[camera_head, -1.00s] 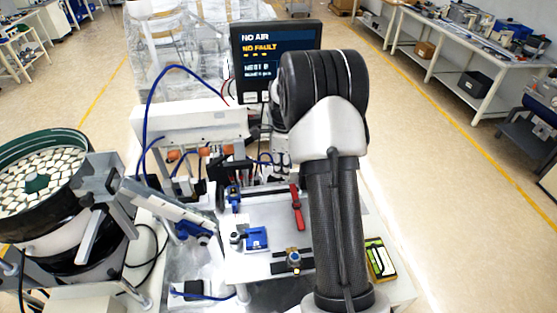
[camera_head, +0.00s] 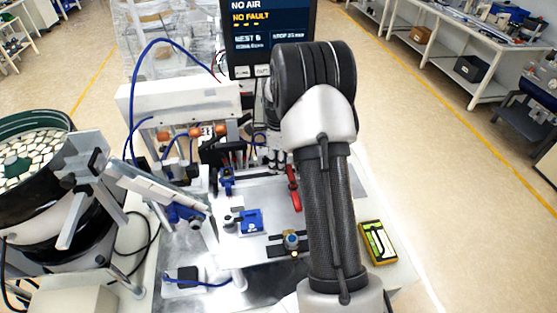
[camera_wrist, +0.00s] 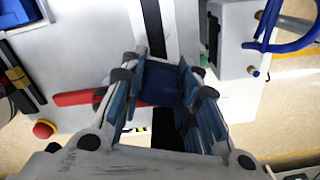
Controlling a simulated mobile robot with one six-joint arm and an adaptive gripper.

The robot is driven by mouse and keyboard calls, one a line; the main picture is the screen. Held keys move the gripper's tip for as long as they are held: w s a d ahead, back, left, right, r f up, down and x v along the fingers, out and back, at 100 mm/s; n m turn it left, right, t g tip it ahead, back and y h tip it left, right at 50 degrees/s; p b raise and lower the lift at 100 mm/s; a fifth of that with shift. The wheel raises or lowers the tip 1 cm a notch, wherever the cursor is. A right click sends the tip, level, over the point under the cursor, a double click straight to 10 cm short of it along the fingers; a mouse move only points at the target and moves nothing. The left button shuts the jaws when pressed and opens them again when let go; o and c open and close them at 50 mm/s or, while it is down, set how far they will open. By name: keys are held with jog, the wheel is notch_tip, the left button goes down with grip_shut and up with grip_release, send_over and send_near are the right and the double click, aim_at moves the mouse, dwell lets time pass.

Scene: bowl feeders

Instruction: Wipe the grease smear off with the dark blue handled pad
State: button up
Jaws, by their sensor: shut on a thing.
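The dark blue handled pad (camera_wrist: 162,82) is between the fingers of my gripper (camera_wrist: 160,92) in the wrist view. The gripper is shut on it, and the fingers hide part of it. Below the pad, the wrist view shows a red bar and a dark strip on a pale surface; whether the pad touches anything is unclear. In the head view my arm hides the gripper and pad. I cannot make out the grease smear in either view.
A yellow and black device (camera_head: 378,242) lies at right. A bowl feeder (camera_head: 35,185) stands at left, and a monitor (camera_head: 271,35) at the back.

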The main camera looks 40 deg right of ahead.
aim_at(267, 174)
jog(key=shift+f+b, duration=0.6)
jog(key=shift+f, duration=0.45)
dwell(0.5)
jog(key=shift+a, duration=0.1)
jog(key=shift+w+a+r, duration=0.1)
jog(key=shift+w+a, duration=0.35)
jog(key=shift+a, duration=0.4)
jog(key=shift+w+a+r, duration=0.1)
jog(key=shift+w+a, duration=0.35)
jog(key=shift+a, duration=0.4)
jog(key=shift+f, duration=0.25)
jog(key=shift+s+d+f, duration=0.1)
jog(key=shift+s+d, duration=0.35)
jog(key=shift+d, duration=0.3)
jog(key=shift+s+d+f, duration=0.1)
jog(key=shift+s+d, duration=0.35)
jog(key=shift+d, duration=0.3)
jog(key=shift+s+d, duration=0.15)
jog(key=shift+d, duration=0.1)
jog(key=shift+c, duration=0.4)
